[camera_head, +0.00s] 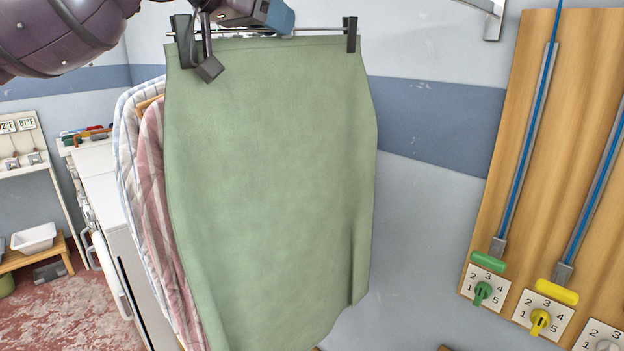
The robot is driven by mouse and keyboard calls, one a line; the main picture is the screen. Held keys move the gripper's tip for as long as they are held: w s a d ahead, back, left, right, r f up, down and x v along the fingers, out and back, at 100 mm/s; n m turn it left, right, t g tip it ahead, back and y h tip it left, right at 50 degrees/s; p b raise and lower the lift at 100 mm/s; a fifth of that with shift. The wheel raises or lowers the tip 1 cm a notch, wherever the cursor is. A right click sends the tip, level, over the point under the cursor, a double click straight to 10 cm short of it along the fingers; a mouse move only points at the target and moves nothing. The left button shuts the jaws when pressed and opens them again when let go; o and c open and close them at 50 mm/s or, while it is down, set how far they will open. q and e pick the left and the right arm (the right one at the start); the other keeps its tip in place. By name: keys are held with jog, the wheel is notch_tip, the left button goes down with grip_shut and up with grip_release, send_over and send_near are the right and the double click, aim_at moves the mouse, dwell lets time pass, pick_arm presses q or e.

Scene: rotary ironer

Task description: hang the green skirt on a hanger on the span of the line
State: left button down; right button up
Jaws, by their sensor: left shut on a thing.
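The green skirt (270,180) hangs upright in the head view, filling the middle of the picture. Its waistband is clipped to a hanger with a thin metal bar (318,29) and dark clips, the right clip (351,34) showing clearly. My left gripper (208,62) is at the top left of the skirt, shut on the hanger near its left clip. The hanger's hook is hidden or out of the picture, as is the span of the line. My right gripper is not in view.
Striped shirts, one blue and white (130,125) and one pink (153,165), hang just left of and behind the skirt. A wooden panel (515,140) with blue cords, a green handle (488,262) and a yellow handle (557,291) is on the right. A white machine (100,180) stands at left.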

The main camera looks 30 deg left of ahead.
pick_arm(q)
jog(key=shift+s+a+b, duration=0.25)
jog(key=shift+s+a, duration=0.1)
jog(key=shift+s, duration=0.5)
jog(key=shift+s+a+b, duration=0.2)
jog(key=shift+s+a, duration=0.1)
jog(key=shift+s, duration=0.55)
